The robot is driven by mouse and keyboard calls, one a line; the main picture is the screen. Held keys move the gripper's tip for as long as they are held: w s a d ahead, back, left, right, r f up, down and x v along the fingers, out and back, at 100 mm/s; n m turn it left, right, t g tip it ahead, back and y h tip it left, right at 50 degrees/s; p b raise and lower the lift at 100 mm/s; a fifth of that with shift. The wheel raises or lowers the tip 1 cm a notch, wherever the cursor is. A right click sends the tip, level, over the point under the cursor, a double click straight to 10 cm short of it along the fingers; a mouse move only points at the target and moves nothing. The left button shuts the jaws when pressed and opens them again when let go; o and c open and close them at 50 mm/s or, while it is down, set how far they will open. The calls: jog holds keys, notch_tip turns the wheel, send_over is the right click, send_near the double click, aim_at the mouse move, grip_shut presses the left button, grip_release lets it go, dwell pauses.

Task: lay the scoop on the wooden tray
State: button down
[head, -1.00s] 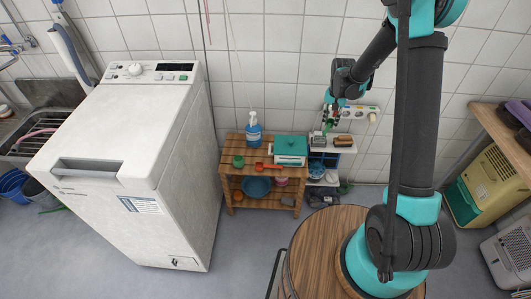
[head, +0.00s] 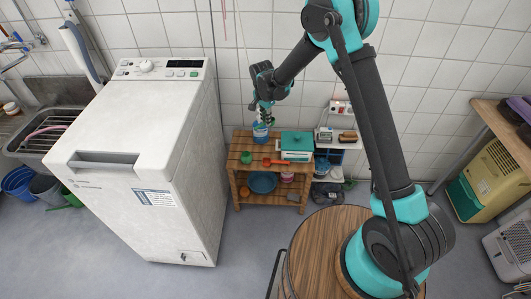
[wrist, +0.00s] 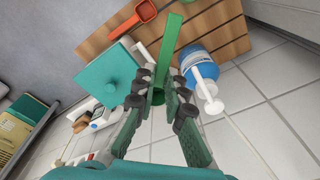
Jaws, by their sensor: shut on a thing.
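My gripper (head: 266,118) is shut on a long green strip-like thing (wrist: 170,42) with a rounded end between the fingertips. It may be a scoop, but its full shape is hidden. An orange-red scoop (head: 268,162) lies on the slatted wooden top (head: 263,150) of a low stand. The wrist view shows this scoop (wrist: 146,12) beyond my gripper (wrist: 158,88), apart from it. I cannot make out a separate wooden tray; the slatted wood (wrist: 218,25) is the only wooden surface below my gripper. My gripper is above the stand's back edge.
A blue bottle with a white pump (wrist: 197,70) stands close beside my gripper. A teal-lidded box (head: 297,145) stands right of it on the stand. A green round thing (head: 246,157) is at the left. The white washing machine (head: 140,165) bounds the left side.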

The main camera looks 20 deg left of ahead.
notch_tip(320, 180, down, 20)
jog(key=shift+r, duration=0.1)
dwell(0.5)
jog(key=c, duration=1.6)
grip_release()
jog(key=r, duration=0.4)
jog(key=s+r, duration=0.1)
jog(key=r, duration=0.7)
jog(key=shift+s+a, duration=0.15)
